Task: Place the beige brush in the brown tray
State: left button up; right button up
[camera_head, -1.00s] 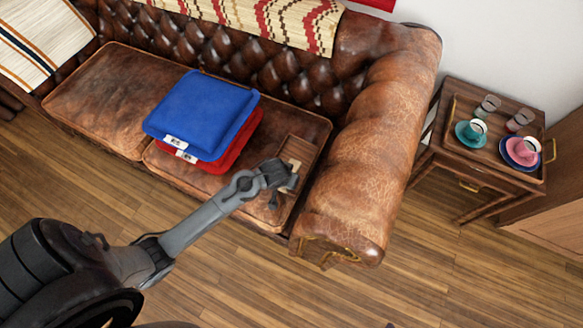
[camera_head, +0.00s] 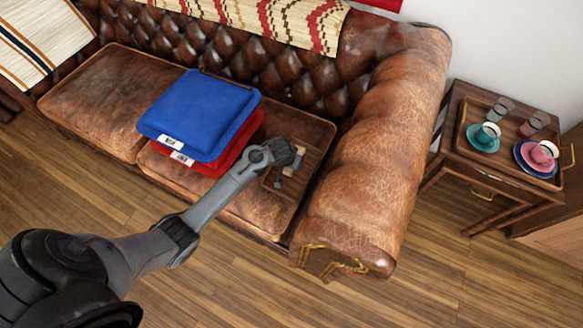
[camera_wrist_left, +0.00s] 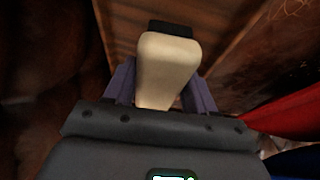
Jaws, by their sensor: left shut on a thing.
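My left gripper (camera_head: 290,170) is over the brown tray (camera_head: 313,160) on the sofa's right seat cushion, beside the armrest. It is shut on the beige brush (camera_wrist_left: 167,65). In the left wrist view the fingers (camera_wrist_left: 160,90) press the brush from both sides, and its dark end points away from the gripper. A small beige part of the brush (camera_head: 299,151) shows by the gripper in the head view. The wooden tray surface (camera_wrist_left: 225,45) lies behind the brush. I cannot tell whether the brush touches it. My right gripper is not in view.
A blue cushion (camera_head: 198,112) lies on a red cushion (camera_head: 239,146) just left of the tray. The leather armrest (camera_head: 365,160) rises on the right. A side table (camera_head: 465,98) with cups and glasses stands further right. The left seat cushion (camera_head: 100,95) is clear.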

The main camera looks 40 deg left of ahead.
pick_arm(q)
notch_tip(320, 180, down, 3)
jog(key=shift+f+b, duration=0.15)
jog(key=shift+b, duration=0.75)
jog(key=o, duration=1)
jog(key=p+v, duration=0.7)
jog(key=v, duration=0.5)
jog(key=s+d+r+m, duration=0.1)
jog(key=s+d+r, duration=0.2)
jog(key=s, duration=0.4)
jog(key=s+d+r+m+h, duration=0.1)
jog(key=s+d+r+m, duration=0.1)
jog(key=s, duration=0.6)
jog(key=s+d+r+m, duration=0.1)
jog(key=s+d+r, duration=0.3)
jog(key=s+d, duration=0.2)
jog(key=shift+s+r+m+g, duration=0.2)
jog(key=shift+s, duration=0.3)
jog(key=shift+s+r+m+g, duration=0.2)
jog(key=shift+s, duration=0.25)
